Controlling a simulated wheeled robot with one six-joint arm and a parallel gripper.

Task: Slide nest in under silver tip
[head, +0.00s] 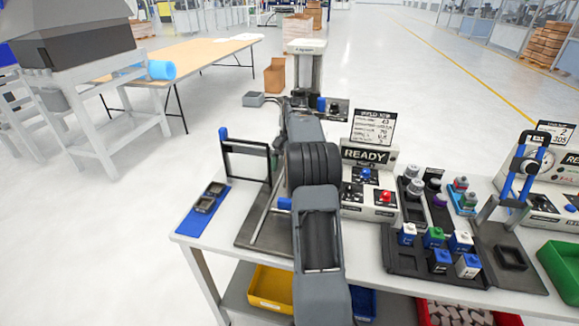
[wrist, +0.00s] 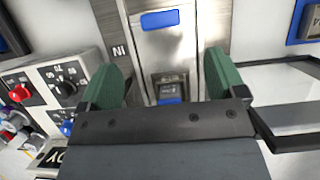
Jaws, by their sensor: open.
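In the wrist view, my gripper (wrist: 162,80) is open, its two green fingertips spread wide over a silver track. A small dark nest (wrist: 171,84) with a blue lower edge sits on the track between the fingers, apart from both. In the head view, my arm covers most of the station and hides the nest and my fingertips. A blue piece (head: 285,203) shows just left of my arm. I cannot make out the silver tip in either view.
The READY box (head: 368,180) stands close right of my arm. A dark upright frame (head: 246,158) stands left. A blue mat (head: 193,222) with two dark pieces lies further left. A rack of blocks (head: 402,263) and a blue-handled press (head: 517,175) are at right.

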